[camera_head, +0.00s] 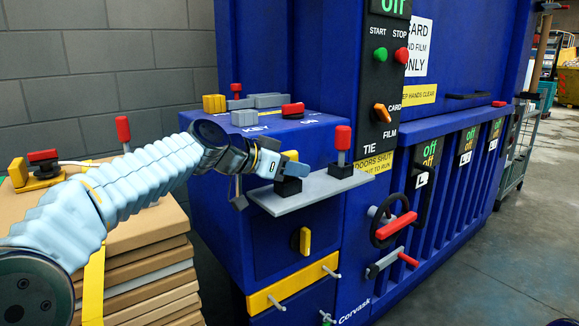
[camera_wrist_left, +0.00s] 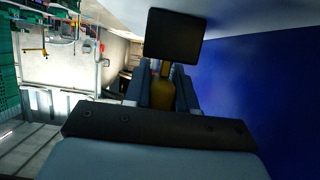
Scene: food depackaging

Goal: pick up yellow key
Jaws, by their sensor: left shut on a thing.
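My left gripper (camera_head: 287,168) is at the grey shelf (camera_head: 325,188) on the front of the blue machine. It is shut on a yellow piece, which I take for the yellow key (camera_head: 290,155); the fingers hide most of it. In the left wrist view the yellow-brown key (camera_wrist_left: 162,92) sits between the gripper's fingers (camera_wrist_left: 162,88), with a black block (camera_wrist_left: 173,35) at its far end. In the head view the black block (camera_head: 288,187) is just below the fingers, at the shelf; I cannot tell whether it touches. My right gripper is out of view.
A red-handled piece (camera_head: 342,150) stands on the shelf, right of the gripper. A yellow knob (camera_head: 305,240) is on the cabinet front below. Grey, yellow and red parts lie on the blue cabinet top (camera_head: 275,125) behind. Stacked cardboard (camera_head: 140,240) stands at left, under my arm.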

